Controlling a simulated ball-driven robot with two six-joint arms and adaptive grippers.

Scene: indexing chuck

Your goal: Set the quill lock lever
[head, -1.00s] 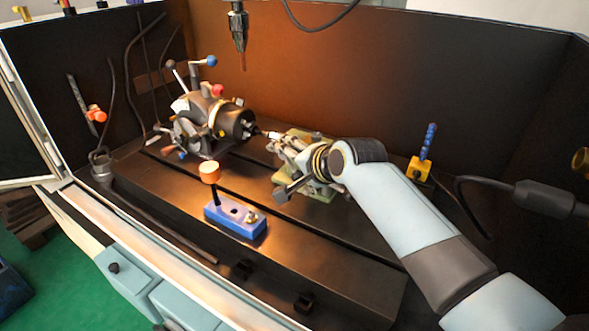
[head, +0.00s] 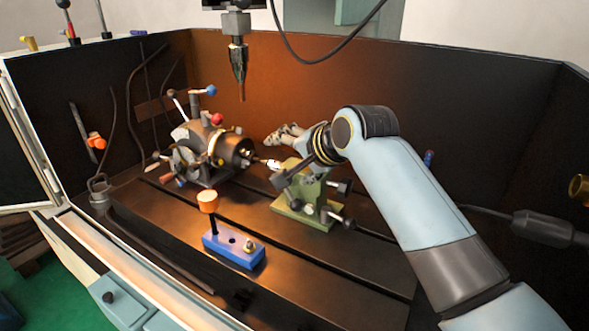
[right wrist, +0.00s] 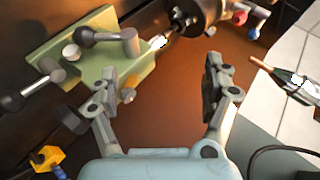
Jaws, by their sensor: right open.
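The green tailstock (head: 300,212) stands on the slotted table, its pale quill tip facing the dark chuck (head: 235,152). In the right wrist view the tailstock (right wrist: 100,62) fills the upper left. A lever with a black knob (right wrist: 86,37) and a grey hub (right wrist: 130,43) lies across its top; it appears to be the quill lock lever. My right gripper (head: 287,133) is raised behind the tailstock, apart from it. In the right wrist view my right gripper (right wrist: 170,82) is open, with nothing between its fingers. My left gripper is out of view.
A blue block (head: 234,249) with an orange-capped post (head: 207,202) sits on the table in front. The spindle (head: 238,62) hangs above. Dark enclosure walls surround the table. A yellow block (right wrist: 47,158) shows at the lower left of the wrist view.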

